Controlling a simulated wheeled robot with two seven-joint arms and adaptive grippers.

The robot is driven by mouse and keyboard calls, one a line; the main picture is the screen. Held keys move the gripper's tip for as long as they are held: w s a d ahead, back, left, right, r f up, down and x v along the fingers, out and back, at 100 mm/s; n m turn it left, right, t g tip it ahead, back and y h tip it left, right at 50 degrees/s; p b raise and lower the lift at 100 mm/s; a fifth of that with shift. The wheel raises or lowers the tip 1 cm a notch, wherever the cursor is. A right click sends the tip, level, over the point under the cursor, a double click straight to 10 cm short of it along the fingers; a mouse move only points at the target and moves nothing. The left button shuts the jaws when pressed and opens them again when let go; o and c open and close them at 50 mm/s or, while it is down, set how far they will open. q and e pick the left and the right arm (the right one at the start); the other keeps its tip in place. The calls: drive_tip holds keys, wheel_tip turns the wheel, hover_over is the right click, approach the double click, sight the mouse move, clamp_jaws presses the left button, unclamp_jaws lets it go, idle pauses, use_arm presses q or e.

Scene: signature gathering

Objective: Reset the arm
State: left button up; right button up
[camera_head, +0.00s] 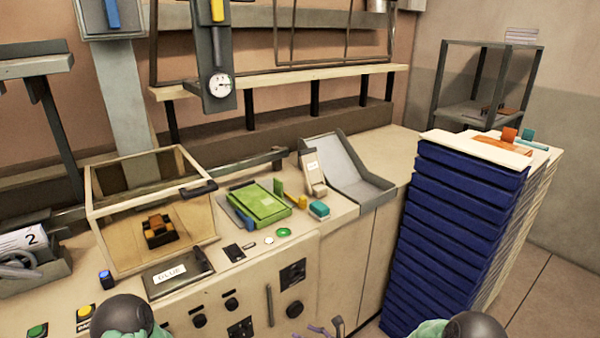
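Parts of my two arms show at the bottom edge as dark rounded joints with green patches, one at the left and one at the right. Between them, a small pronged grey-purple piece, which looks like the tip of my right gripper (325,329), is cut off by the bottom edge. I cannot tell how far its fingers are apart, and nothing is seen held in it. My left gripper is not seen. Both arms are low, in front of the workbench (345,235), and no contact with it shows.
A clear box (140,210) stands on the bench, with a glue tray (178,272) in front. Green folders (262,203) and a grey chute (347,170) are further right. A tall stack of blue folders (450,240) stands at the right. Floor shows at far right.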

drive_tip(key=s+f+n+g+h, duration=0.1)
drive_tip(key=s+f+n+g, duration=0.35)
drive_tip(key=s, duration=0.45)
drive_tip(key=s+f+n+g+h, duration=0.1)
drive_tip(key=s+f+n+g, duration=0.25)
drive_tip(key=s+f, duration=0.35)
drive_tip(key=s+d+f+n+h, duration=0.3)
drive_tip(key=s+d+n+h, duration=0.3)
drive_tip(key=s+n, duration=0.5)
drive_tip(key=d+n, duration=0.1)
drive_tip(key=n, duration=0.2)
drive_tip(key=shift+s+d+f, duration=0.3)
